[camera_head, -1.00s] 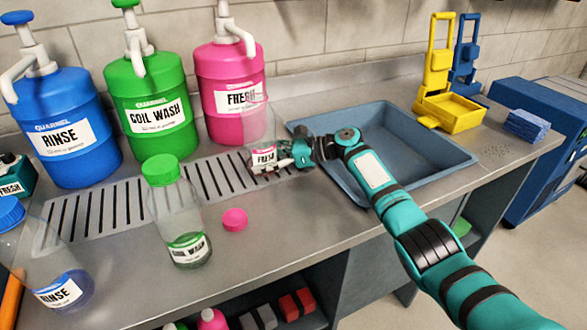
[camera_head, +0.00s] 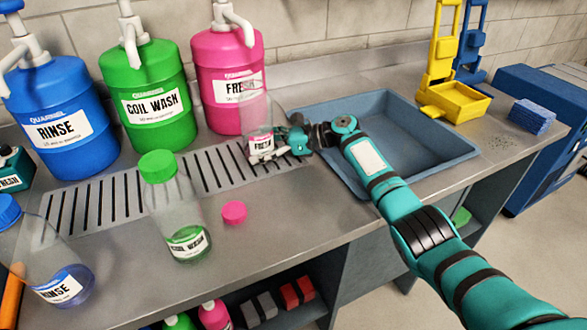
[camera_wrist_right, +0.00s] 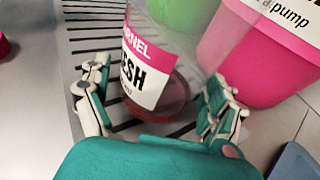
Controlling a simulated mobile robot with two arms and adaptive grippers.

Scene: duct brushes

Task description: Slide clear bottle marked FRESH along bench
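The clear bottle marked FRESH (camera_head: 258,117) stands upright on the drain grate, in front of the pink FRESH jug (camera_head: 226,62). It has a pink and white label and a little pink liquid at the bottom; its cap is off. In the right wrist view the bottle (camera_wrist_right: 150,75) sits between the fingers of my right gripper (camera_wrist_right: 158,105). The fingers are spread on both sides, with a visible gap to the bottle. In the head view my right gripper (camera_head: 268,154) reaches in from the right, low around the bottle. My left gripper is not in view.
A loose pink cap (camera_head: 234,212) lies on the bench (camera_head: 290,215). The green-capped COIL WASH bottle (camera_head: 176,215) and the RINSE bottle (camera_head: 62,270) stand at front left. Green (camera_head: 150,75) and blue (camera_head: 50,95) jugs line the back. A blue tray (camera_head: 440,155) is at right.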

